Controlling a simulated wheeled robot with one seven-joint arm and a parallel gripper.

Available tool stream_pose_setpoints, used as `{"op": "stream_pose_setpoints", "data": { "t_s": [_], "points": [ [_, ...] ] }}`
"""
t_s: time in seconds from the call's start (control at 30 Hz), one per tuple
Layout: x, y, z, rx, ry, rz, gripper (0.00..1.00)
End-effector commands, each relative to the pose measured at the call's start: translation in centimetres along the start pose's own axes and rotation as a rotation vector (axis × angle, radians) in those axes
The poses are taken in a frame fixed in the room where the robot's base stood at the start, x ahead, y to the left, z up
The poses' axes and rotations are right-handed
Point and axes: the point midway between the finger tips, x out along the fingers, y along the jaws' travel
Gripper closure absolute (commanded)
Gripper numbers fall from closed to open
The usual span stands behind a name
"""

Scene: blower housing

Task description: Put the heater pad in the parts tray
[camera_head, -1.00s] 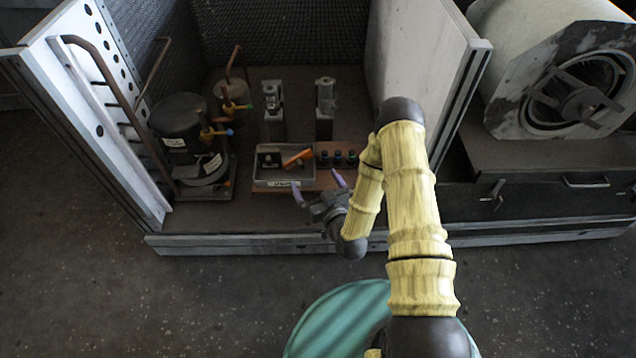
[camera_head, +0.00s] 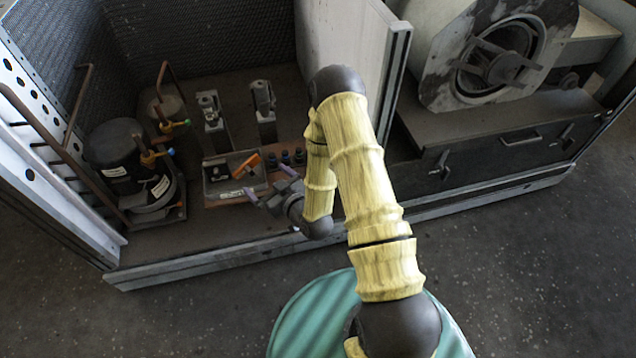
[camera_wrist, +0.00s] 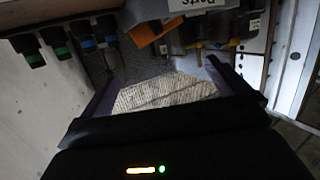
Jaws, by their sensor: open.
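The parts tray (camera_head: 212,191) is a small grey open box with a white label, on a brown board inside the housing. An orange flat piece (camera_head: 247,163), which looks like the heater pad, lies slanted in the tray at its right side. In the wrist view the orange piece (camera_wrist: 148,31) shows at the top beside the tray's upside-down "Parts" label (camera_wrist: 196,4). My gripper (camera_head: 268,184) is open, just off the tray's front right corner. In the wrist view its fingers (camera_wrist: 166,92) stand wide apart, with no clearly held object between them; how the pad rests is partly hidden.
Several dark connectors (camera_head: 286,157) with coloured rings stand right of the tray. Two upright metal parts (camera_head: 213,120) stand behind it. A black compressor (camera_head: 122,160) with copper pipes is at left. The housing's front rail (camera_head: 200,262) crosses below my arm. A blower (camera_head: 490,60) stands at right.

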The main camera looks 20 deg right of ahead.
Motion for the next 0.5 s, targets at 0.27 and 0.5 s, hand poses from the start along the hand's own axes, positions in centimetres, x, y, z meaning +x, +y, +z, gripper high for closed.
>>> {"op": "stream_pose_setpoints", "data": {
  "t_s": [0.27,0.5],
  "points": [
    [-0.8,2.4,-3.2,-0.064,-0.293,-0.007,0.0],
    [-4.6,4.8,-6.0,-0.045,-0.544,0.063,0.0]
  ]
}}
